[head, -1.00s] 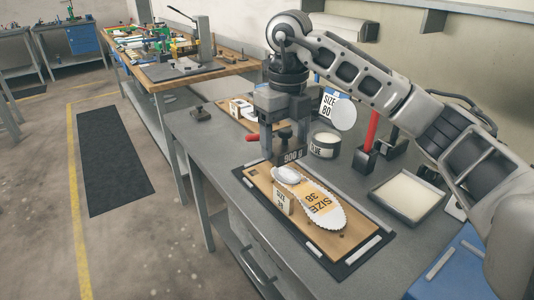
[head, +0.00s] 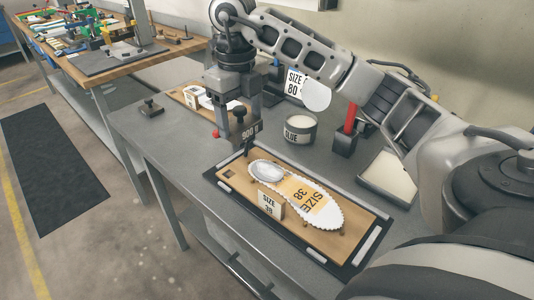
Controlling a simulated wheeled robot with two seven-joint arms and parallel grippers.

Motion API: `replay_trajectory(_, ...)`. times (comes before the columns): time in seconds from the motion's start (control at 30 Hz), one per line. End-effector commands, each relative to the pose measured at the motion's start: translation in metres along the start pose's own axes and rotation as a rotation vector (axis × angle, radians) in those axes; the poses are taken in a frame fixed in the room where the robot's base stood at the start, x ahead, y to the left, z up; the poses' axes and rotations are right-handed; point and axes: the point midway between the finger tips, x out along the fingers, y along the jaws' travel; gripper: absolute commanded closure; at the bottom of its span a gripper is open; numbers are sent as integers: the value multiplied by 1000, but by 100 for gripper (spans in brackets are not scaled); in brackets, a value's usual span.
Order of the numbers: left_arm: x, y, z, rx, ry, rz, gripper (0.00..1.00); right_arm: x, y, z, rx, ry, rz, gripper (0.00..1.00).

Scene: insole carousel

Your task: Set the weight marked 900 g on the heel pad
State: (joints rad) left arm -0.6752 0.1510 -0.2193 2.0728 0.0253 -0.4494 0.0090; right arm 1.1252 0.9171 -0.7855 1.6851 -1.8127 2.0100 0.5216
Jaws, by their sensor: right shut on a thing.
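My right gripper (head: 239,108) is shut on the dark weight marked 900 g (head: 246,133), gripping it from above by its knob. The weight hangs upright at the far edge of the near board, up and left of the heel pad in the picture. The heel pad (head: 267,172) is a pale oval at the left end of the white-edged insole marked SIZE 38 (head: 315,203). Nothing lies on the pad. The insole lies on a wooden board (head: 335,240) with a SIZE 38 block (head: 270,203) beside it. My left gripper is not in view.
A glue tin (head: 300,129), a red-handled tool (head: 348,125) and a pale tray (head: 389,175) stand behind the near board. A small dark weight (head: 150,108) sits at the bench's left.

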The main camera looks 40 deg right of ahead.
Motion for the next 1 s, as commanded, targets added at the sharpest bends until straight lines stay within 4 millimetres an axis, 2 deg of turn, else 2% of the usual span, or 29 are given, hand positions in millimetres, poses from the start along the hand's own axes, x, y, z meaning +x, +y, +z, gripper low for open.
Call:
replay_trajectory(0.1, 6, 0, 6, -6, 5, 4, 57, 24, -10, -18, 1, 1, 0, 87)
replay_trajectory(0.3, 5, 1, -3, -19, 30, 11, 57, 46, -22, -36, 2, -3, -3, 87)
replay_trajectory(0.53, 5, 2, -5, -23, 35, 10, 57, 58, -27, -44, 1, -4, -1, 87)
replay_trajectory(0.8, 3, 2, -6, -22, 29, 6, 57, 87, -28, -46, -1, -3, 0, 87)
replay_trajectory(1.0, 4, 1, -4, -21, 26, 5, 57, 90, -28, -45, -1, -6, 0, 87)
